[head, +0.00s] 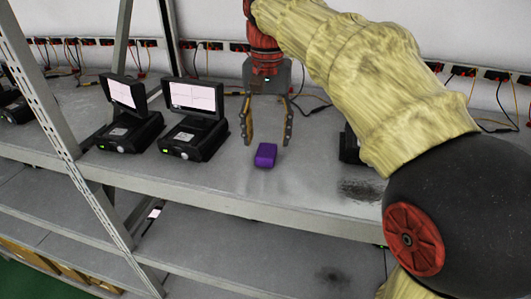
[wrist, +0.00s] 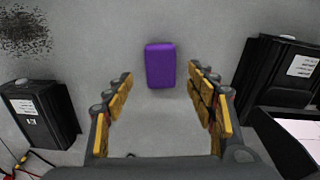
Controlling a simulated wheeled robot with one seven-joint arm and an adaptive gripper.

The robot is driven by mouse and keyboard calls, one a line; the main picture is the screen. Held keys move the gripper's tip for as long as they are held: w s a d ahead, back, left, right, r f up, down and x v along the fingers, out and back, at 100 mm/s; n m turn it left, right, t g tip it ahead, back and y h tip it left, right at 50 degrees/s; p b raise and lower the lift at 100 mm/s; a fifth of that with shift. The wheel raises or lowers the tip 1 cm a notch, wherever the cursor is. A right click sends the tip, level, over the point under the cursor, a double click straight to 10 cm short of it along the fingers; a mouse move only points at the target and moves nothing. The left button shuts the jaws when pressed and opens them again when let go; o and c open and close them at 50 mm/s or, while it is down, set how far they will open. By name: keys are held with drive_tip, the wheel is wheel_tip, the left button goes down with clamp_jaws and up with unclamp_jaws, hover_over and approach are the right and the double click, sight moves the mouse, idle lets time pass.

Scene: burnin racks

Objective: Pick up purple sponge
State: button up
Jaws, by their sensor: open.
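The purple sponge (head: 266,155) is a small block lying on the grey shelf (head: 318,198), near its front edge. In the wrist view the purple sponge (wrist: 160,65) lies just beyond the fingertips, between the lines of the two fingers. My gripper (head: 266,142) is open and empty, pointing down behind and above the sponge. In the wrist view my gripper (wrist: 161,77) shows both yellow-padded fingers spread on either side, apart from the sponge.
Two black devices with raised screens (head: 197,110) and (head: 122,98) stand left of my gripper. Another black device (head: 349,147) is partly hidden behind my arm at the right. A perforated metal post (head: 60,110) rises at the left. Bare shelf surrounds the sponge.

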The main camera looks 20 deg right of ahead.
sight(266, 150)
drive_tip(key=shift+a+f, duration=0.15)
drive_tip(key=shift+f, duration=1.6)
drive_tip(key=shift+s, duration=0.1)
drive_tip(key=shift+c, duration=1.1)
drive_tip(key=c, duration=0.7)
drive_tip(key=shift+c, duration=0.6)
drive_tip(key=shift+r, duration=0.15)
